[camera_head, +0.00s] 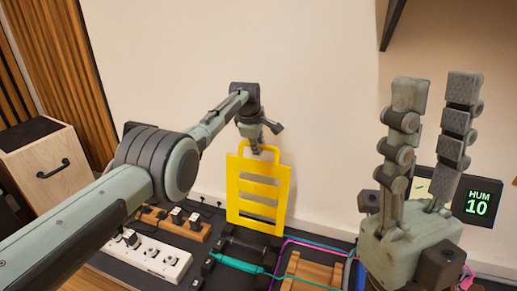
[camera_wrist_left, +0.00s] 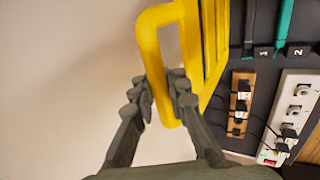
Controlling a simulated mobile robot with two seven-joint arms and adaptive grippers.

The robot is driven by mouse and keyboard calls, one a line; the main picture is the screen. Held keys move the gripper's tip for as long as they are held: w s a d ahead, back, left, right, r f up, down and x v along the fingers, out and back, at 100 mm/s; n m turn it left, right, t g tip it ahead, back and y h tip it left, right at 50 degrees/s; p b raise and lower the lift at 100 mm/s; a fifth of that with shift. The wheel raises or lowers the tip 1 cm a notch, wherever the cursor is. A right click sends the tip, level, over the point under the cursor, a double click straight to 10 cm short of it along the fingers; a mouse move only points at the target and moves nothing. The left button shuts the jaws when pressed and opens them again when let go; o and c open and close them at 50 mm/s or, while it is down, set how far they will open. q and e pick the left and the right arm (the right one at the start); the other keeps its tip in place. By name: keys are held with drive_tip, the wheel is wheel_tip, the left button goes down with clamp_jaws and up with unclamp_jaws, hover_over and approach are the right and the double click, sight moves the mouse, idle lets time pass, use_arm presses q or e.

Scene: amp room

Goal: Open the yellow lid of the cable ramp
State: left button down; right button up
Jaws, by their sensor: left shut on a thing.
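The yellow lid (camera_head: 258,192), a slotted panel with a loop handle, stands nearly upright near the wall in the head view. My left gripper (camera_head: 257,148) is at its top edge. In the left wrist view the fingers of my left gripper (camera_wrist_left: 160,92) are closed around the bar of the yellow handle (camera_wrist_left: 150,55). The dark base of the cable ramp (camera_head: 250,250) lies below the lid, with its channel exposed. My right gripper (camera_head: 436,90) is at the right with its two fingers pointing up, spread apart and empty.
White (camera_head: 160,258) and wooden (camera_head: 178,223) power strips with plugs lie left of the ramp. A teal cable (camera_head: 237,263) runs by the ramp. A wooden block (camera_head: 313,270) lies to its right. A display reading HUM 10 (camera_head: 478,203) stands behind my right gripper.

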use_arm(q)
drive_tip(key=c, duration=1.5)
unclamp_jaws()
drive_tip(key=shift+w+d+r, duration=0.1)
drive_tip(key=shift+w+r, duration=0.1)
drive_tip(key=shift+r, duration=0.4)
drive_tip(key=shift+s+f, duration=0.1)
drive_tip(key=shift+f, duration=0.1)
drive_tip(key=v, duration=1.2)
